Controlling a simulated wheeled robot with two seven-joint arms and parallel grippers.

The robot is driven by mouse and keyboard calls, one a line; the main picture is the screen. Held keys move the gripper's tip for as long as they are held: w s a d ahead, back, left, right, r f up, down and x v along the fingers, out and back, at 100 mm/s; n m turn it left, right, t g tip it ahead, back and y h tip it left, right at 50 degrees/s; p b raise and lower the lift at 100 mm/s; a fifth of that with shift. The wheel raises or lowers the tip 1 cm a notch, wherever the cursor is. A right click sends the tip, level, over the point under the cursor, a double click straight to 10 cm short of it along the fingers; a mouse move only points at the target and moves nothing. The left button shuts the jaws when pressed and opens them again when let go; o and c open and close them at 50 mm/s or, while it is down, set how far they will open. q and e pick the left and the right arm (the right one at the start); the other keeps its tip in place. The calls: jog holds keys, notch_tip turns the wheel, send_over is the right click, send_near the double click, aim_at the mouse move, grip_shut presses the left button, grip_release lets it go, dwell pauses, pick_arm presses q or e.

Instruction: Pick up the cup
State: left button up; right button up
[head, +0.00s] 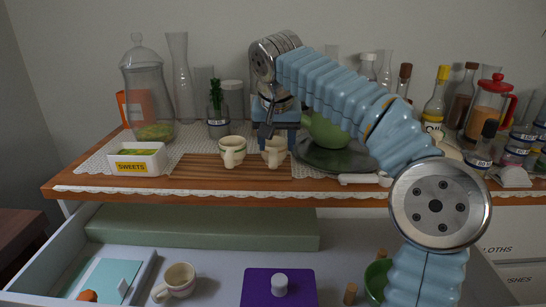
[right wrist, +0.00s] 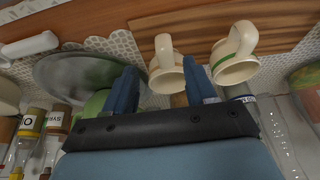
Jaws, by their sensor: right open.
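Two small cream cups stand side by side on a striped wooden board (head: 200,172) on the shelf. The right cup (head: 274,154) is directly below my right gripper (head: 276,139), which points down and is open. In the right wrist view this cup (right wrist: 167,70) shows between the two finger tips of the gripper (right wrist: 158,75); I cannot tell whether they touch it. The left cup (head: 232,152), with a green band, shows beside the fingers in the right wrist view (right wrist: 234,60). A third cream cup (head: 178,280) is in the open drawer. My left gripper is not in view.
A green plate (head: 325,157) with a green bowl (head: 325,133) stands right of the cups. A potted plant (head: 217,128) and glass jars stand behind. A sweets box (head: 137,160) is at left. Bottles and a red press (head: 488,108) crowd the right.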

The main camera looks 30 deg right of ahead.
aim_at(274, 153)
jog(key=x, duration=0.5)
jog(key=shift+w+a+f+b, duration=0.2)
jog(key=shift+w+a+b, duration=0.05)
jog(key=shift+w+b, duration=0.1)
grip_shut()
